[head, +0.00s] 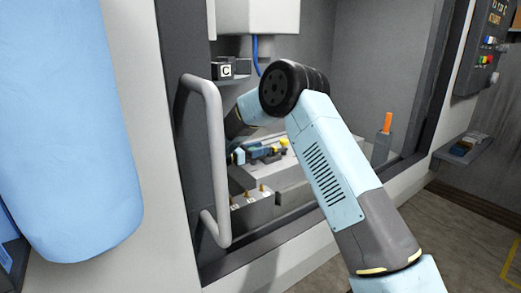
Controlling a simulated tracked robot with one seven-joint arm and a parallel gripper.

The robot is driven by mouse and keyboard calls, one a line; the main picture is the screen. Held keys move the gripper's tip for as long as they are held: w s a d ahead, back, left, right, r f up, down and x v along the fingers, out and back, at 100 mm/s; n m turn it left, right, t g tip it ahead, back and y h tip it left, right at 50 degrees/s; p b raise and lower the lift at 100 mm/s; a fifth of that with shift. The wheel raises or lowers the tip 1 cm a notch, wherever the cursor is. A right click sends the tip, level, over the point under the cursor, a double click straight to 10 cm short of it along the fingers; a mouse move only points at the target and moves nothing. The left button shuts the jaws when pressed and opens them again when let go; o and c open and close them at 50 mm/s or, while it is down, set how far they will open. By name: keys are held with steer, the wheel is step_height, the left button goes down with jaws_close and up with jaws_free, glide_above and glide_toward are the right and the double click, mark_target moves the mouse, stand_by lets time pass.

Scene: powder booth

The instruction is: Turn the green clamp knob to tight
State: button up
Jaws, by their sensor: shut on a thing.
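My arm reaches through the booth opening, bends at a black elbow and comes down behind the grey door handle. My gripper (279,151) is small and partly hidden, low over a pale grey block (270,174) inside the booth. It seems to lie nearly level, pointing right, among small dark, blue and yellow parts. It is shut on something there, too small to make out. I cannot pick out the green clamp knob; no green shows at the gripper.
The grey handle (212,150) stands in front of the opening. A grey box with several yellow-tipped pegs (251,207) sits before the block. A cube marked C (224,71) is on a shelf. An orange-handled tool (387,123) stands at right. A blue cylinder (70,130) fills the left.

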steer(key=shift+s+r+m+g+h, duration=0.15)
steer(key=shift+m+g+h, duration=0.65)
steer(key=shift+m+g, duration=0.7)
steer(key=shift+g, duration=0.4)
steer(key=o, duration=1)
steer(key=shift+c, duration=0.2)
steer(key=v, duration=0.7)
steer(key=shift+a+f, duration=0.2)
steer(key=shift+a, duration=0.05)
steer(key=shift+c, duration=0.3)
